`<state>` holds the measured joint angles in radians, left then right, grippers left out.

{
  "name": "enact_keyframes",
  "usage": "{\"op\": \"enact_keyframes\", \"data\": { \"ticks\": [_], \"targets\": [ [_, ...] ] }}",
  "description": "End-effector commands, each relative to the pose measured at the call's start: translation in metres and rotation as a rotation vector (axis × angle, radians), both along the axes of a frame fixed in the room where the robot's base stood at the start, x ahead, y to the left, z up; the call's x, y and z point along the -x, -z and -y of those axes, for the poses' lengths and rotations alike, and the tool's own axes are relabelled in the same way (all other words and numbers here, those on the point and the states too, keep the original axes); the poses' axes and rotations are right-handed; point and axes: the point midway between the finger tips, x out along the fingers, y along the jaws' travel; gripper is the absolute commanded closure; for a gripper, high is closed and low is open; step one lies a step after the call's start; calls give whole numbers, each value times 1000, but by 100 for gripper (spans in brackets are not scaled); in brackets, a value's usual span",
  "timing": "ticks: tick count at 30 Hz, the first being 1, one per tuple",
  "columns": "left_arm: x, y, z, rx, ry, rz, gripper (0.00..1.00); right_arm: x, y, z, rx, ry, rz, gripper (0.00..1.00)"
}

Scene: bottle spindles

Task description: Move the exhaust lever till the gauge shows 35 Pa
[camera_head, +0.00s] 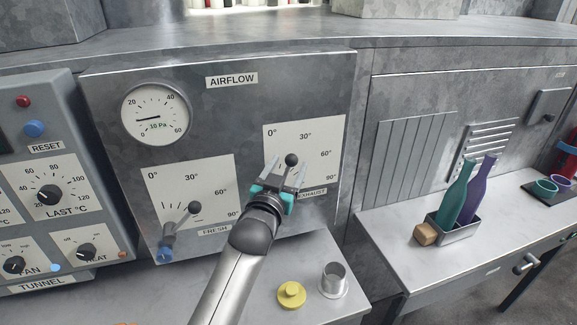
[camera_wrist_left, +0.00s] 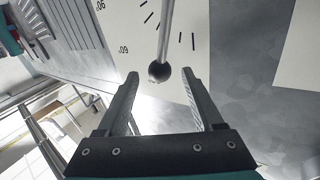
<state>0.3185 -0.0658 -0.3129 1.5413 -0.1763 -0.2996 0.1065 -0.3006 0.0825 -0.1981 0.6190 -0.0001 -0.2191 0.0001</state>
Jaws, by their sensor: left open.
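The round white gauge (camera_head: 155,114) on the AIRFLOW panel reads 10 Pa, its needle pointing left. The exhaust lever (camera_head: 291,160) has a black ball knob, standing near the 30° side of its white scale plate; its lower part is hidden behind my gripper. My left gripper (camera_head: 285,172) is open at the exhaust plate. In the left wrist view, the black knob (camera_wrist_left: 159,73) and its thin rod show between the fingertips (camera_wrist_left: 159,76), with a gap on both sides. My right gripper is not in view.
A yellow knobbed disc (camera_head: 291,295) and a metal cup (camera_head: 333,280) stand on the bench below. A tray (camera_head: 457,235) with teal and purple bottles is on the right counter.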

Motion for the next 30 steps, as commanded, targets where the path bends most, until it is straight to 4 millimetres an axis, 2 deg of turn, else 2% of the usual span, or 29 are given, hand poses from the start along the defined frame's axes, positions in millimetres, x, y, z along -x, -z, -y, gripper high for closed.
{"op": "enact_keyframes", "data": {
  "ticks": [4, 14, 30],
  "targets": [
    [-7, 0, 2, 0, 0, 0, 31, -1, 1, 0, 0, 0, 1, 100],
    [-8, 0, 2, 0, 0, 0, 33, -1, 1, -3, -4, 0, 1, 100],
    [-8, 0, 2, 0, 0, 0, 93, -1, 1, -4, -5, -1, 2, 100]
  ]
}}
